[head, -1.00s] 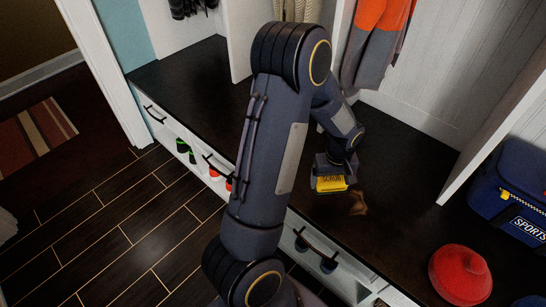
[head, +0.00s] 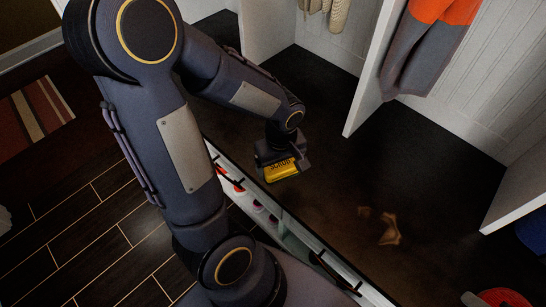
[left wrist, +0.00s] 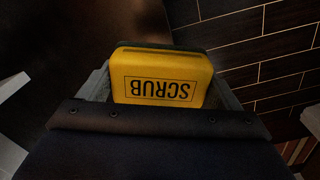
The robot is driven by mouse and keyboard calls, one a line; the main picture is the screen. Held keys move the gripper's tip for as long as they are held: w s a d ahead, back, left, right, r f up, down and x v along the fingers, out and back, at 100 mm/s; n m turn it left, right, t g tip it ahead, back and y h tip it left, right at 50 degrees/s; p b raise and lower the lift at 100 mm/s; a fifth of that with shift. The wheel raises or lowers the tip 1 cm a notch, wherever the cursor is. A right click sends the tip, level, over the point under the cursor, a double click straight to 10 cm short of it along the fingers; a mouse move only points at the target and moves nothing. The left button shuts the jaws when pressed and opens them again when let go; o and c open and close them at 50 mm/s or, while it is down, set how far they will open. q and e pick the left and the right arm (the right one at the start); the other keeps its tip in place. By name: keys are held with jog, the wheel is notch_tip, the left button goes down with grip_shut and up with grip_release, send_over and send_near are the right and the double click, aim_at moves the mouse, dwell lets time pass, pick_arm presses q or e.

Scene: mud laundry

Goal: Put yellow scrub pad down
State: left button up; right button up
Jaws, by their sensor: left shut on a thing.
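The yellow scrub pad (head: 281,169), marked SCRUB, is held between the fingers of my left gripper (head: 282,162). In the head view the gripper is at the front edge of the dark bench top (head: 330,160), and I cannot tell whether the pad touches the bench. In the left wrist view the pad (left wrist: 160,78) sits squarely between the jaws, with a dark layer along its far edge. My right gripper is not in view.
Brown smudges (head: 383,228) lie on the bench right of the gripper. White dividers (head: 372,75) stand behind, with an orange and grey garment (head: 425,50) hanging there. A red item (head: 503,298) is at the lower right. Open cubbies with shoes (head: 262,210) run below the front edge.

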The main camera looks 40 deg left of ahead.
pick_arm(q)
jog(key=w+a+f+b, duration=0.1)
jog(key=w+a+f, duration=0.1)
jog(key=w+f, duration=0.1)
jog(key=w+a+f+b, duration=0.1)
jog(key=w+a+f, duration=0.2)
jog(key=shift+a+f, duration=0.25)
jog(key=shift+a, duration=0.1)
jog(key=shift+w+a+f, duration=0.35)
jog(key=shift+w+f, duration=0.1)
jog(key=shift+f, duration=0.15)
notch_tip(320, 180, down, 4)
jog(key=shift+w+a+r+b, duration=0.15)
jog(key=shift+r+b, duration=0.05)
jog(key=shift+b, duration=0.45)
